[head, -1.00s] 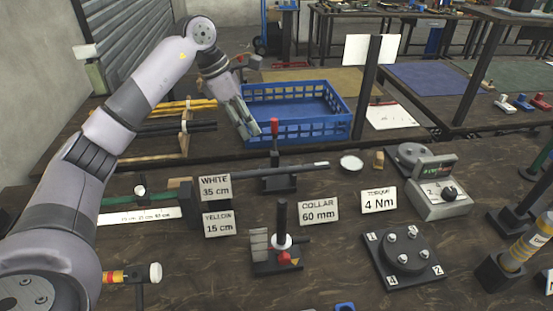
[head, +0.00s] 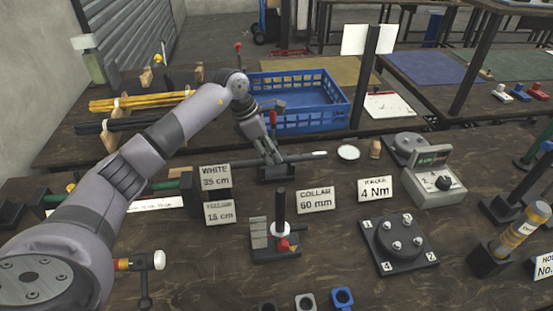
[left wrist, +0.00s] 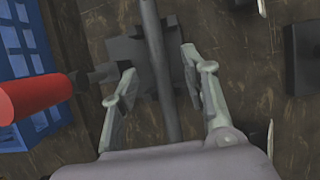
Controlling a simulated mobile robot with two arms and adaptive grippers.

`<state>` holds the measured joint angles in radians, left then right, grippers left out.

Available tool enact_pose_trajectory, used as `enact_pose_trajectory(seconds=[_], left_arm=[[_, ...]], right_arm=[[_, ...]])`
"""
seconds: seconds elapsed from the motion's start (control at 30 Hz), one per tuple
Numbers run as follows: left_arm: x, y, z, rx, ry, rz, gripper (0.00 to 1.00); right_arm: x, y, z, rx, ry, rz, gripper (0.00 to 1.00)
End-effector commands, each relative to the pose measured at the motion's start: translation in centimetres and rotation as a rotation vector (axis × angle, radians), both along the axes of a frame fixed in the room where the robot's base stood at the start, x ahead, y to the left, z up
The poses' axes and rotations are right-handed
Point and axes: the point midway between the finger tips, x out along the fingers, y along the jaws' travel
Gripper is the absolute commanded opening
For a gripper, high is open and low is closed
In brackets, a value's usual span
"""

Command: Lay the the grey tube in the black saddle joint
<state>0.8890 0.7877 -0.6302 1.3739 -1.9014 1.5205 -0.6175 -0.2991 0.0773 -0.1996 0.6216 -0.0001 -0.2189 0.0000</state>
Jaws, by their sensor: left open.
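A dark grey tube (head: 303,156) with a pale right end lies across a black stand (head: 277,173) in the middle of the bench. My left gripper (head: 268,157) is open and low over the stand. In the left wrist view the tube (left wrist: 161,60) runs between the spread fingers (left wrist: 158,65), with space on both sides, over the stand's black block (left wrist: 128,52). My fingers hide part of the tube in the head view. A black piece (head: 267,306), cut off at the bottom edge, may be the black saddle joint; I cannot tell. My right gripper is out of view.
A red-tipped lever (head: 272,118) rises at the stand; its red handle (left wrist: 32,96) looms in the left wrist view. A blue crate (head: 340,115) is behind. Sign cards (head: 316,199) and a collar post (head: 280,215) stand in front. A grey piece (head: 305,302) and blue piece (head: 342,297) sit at the front.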

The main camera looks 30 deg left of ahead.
Motion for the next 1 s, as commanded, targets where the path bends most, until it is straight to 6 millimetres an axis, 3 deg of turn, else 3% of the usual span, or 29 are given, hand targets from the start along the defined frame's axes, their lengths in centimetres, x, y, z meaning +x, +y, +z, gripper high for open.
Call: enact_pose_trajectory(seconds=[0.2, 0.4, 1.0], left_arm=[[0.8, -0.9, -2.4, -0.001, -0.001, 0.000, 0.42], [0.8, -0.8, -2.5, 0.000, -0.001, 0.000, 0.42], [0.8, -0.8, -2.5, 0.001, -0.001, 0.000, 0.02]], right_arm=[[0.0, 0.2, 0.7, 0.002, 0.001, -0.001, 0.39], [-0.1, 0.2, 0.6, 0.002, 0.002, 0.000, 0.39], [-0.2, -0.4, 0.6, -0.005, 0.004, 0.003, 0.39]])
